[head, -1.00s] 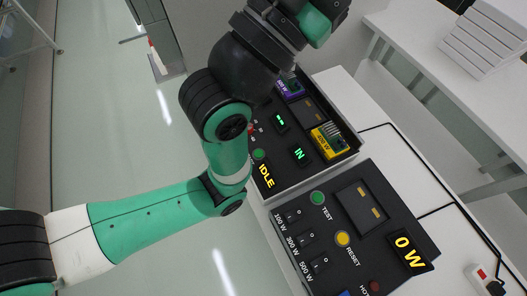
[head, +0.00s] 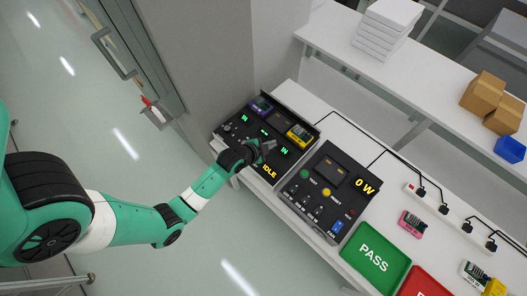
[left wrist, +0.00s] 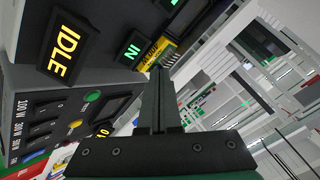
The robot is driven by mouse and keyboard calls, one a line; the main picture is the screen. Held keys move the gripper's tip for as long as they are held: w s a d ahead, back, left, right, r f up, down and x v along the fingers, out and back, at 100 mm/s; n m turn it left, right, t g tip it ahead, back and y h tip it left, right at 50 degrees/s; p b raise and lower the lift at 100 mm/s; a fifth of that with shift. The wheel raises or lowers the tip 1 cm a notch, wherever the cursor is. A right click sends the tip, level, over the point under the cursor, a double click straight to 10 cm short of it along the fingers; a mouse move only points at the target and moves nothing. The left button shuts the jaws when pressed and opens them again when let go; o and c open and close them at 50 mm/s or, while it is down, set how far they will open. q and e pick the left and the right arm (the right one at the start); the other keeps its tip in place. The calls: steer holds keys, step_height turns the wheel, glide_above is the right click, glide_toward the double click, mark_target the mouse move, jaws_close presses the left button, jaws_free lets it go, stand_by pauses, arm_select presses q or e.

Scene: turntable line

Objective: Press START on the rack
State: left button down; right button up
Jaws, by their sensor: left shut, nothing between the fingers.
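The rack (head: 277,124) is a black panel box at the end of the white bench in the head view. Its yellow display reads IDLE (head: 269,170), and green displays show IN. A purple module (head: 261,106) and a yellow module (head: 299,135) sit in it. My left gripper (head: 268,146) is shut and empty over the rack's front part, near the IDLE display. In the left wrist view its fingers (left wrist: 158,95) are together, with the IDLE display (left wrist: 66,42) to their left. No START button is discernible; my gripper and wrist cover part of the panel.
A second black panel (head: 310,165) beside the rack shows 0 W, with green TEST and yellow RESET buttons. A green PASS tray (head: 362,274), a red tray (head: 428,284), a pink module (head: 412,224) and a power strip (head: 440,207) lie further right. A grey wall stands behind the rack.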

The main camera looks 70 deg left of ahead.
arm_select(q)
steer(key=s+a+r+n+g+p, duration=0.1)
steer(key=s+p, duration=0.2)
steer(key=s, duration=0.3)
steer(key=shift+a, duration=0.15)
arm_select(e)
steer(key=shift+h, duration=0.3)
step_height(320, 180, up, 6)
steer(key=shift+f, duration=0.2)
arm_select(q)
steer(key=shift+r, duration=0.1)
step_height(320, 180, down, 8)
steer(key=b, duration=0.7)
steer(key=shift+r, duration=0.1)
steer(key=shift+f+b, duration=0.45)
arm_select(e)
step_height(320, 180, down, 8)
steer(key=shift+s+f, duration=0.1)
steer(key=shift+f, duration=0.05)
arm_select(q)
steer(key=shift+f, duration=0.45)
arm_select(e)
steer(key=shift+f, duration=0.25)
